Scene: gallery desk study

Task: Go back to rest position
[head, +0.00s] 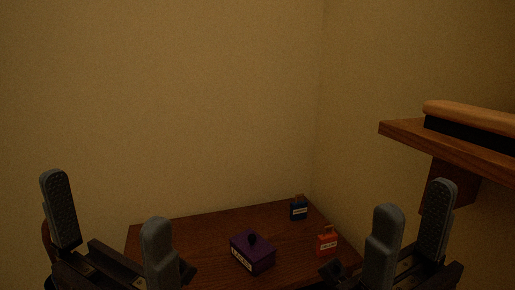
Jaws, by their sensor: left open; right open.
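My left gripper (108,232) is at the lower left of the head view. It is open, its fingers wide apart with nothing between them. My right gripper (412,243) is at the lower right, open and empty, with its two fingers closer together in the picture. Both point upward in front of the brown desk (190,233). Neither is seen touching anything on it.
A purple lidded box (252,254) with a dark knob and a label stands mid-desk. A blue bottle (299,208) stands at the back corner, an orange bottle (327,242) nearer the right edge. A wooden shelf (400,131) holding a wood-topped brush-like object (470,117) juts out at right.

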